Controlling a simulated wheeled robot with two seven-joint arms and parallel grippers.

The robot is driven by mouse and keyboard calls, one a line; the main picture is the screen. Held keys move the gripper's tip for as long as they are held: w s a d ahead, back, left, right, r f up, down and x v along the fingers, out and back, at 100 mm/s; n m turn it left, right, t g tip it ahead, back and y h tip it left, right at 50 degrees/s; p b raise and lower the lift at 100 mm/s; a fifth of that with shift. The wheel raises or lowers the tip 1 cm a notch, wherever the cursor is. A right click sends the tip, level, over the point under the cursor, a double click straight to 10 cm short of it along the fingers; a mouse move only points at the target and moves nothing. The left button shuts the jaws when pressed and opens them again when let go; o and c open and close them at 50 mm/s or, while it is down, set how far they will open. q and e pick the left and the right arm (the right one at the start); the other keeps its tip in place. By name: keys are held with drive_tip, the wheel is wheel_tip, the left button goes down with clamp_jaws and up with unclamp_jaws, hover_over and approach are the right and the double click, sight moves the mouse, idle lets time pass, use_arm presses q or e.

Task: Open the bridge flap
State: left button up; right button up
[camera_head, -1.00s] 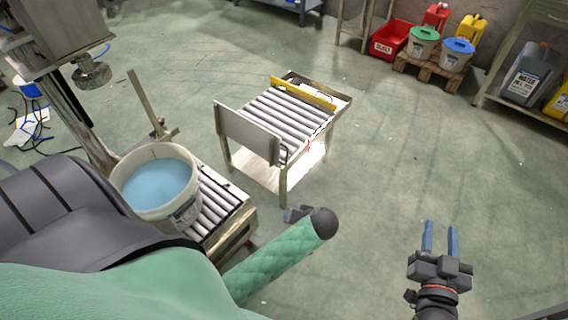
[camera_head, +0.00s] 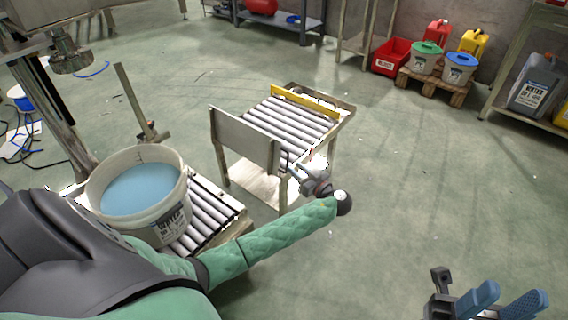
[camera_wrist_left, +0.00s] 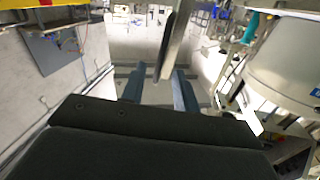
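The bridge flap (camera_head: 243,138) is a grey panel standing upright at the near end of the roller table; its edge-on panel also shows in the left wrist view (camera_wrist_left: 175,42). My left gripper (camera_head: 293,170) is beside the flap's right end, partly hidden by my wrist. In the left wrist view its two blue fingers (camera_wrist_left: 160,88) are apart, with the flap's lower end between them in the picture; contact cannot be told. My right gripper (camera_head: 506,298) is open and empty over the floor at the lower right.
A white bucket of blue liquid (camera_head: 140,205) stands on a nearer roller conveyor (camera_head: 210,212), across a gap from the roller table (camera_head: 340,112). A yellow bar (camera_head: 305,103) crosses the table's far end. Canisters and tubs on a pallet (camera_head: 432,88) stand far behind. Floor at right is clear.

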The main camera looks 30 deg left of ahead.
use_arm(q)
drive_tip(key=shift+x, duration=3.8)
clamp_jaws()
drive_tip(key=shift+b, duration=0.3)
